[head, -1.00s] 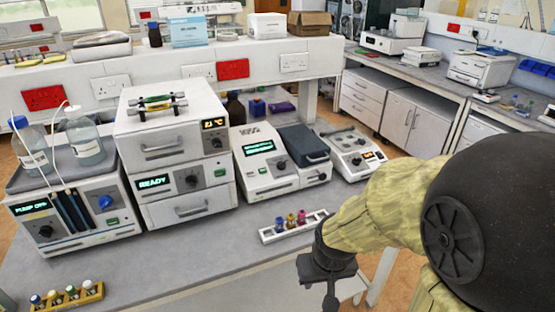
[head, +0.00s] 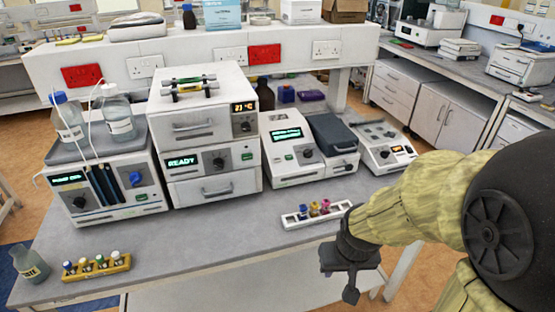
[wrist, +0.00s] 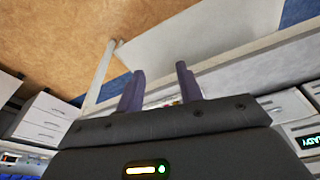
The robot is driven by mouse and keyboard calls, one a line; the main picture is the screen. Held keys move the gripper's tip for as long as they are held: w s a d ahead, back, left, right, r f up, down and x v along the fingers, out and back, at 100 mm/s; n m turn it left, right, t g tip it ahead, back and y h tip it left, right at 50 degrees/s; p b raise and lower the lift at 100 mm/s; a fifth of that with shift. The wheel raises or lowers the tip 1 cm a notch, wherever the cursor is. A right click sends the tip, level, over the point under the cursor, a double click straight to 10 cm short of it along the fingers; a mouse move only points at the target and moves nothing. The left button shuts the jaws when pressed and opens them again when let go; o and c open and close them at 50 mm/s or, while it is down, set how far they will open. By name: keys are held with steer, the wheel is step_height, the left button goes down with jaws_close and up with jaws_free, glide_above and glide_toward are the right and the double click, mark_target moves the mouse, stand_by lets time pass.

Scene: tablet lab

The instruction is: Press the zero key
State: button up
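No key can be read as "zero" at this size. A white instrument (head: 292,174) with a lit green display (head: 286,134), a dark knob (head: 308,153) and a small green button (head: 289,157) stands mid-bench. The READY unit (head: 214,160) stands to the left and also has a green button (head: 247,156). My gripper (head: 350,284) hangs in front of the bench's front edge, apart from all of these. In the wrist view its two fingers (wrist: 160,90) are spread with nothing between them.
A white rack of small vials (head: 292,222) lies on the bench (head: 210,235) between the instruments and my gripper. The front middle of the bench is clear.

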jaws_close()
stand_by(1.8)
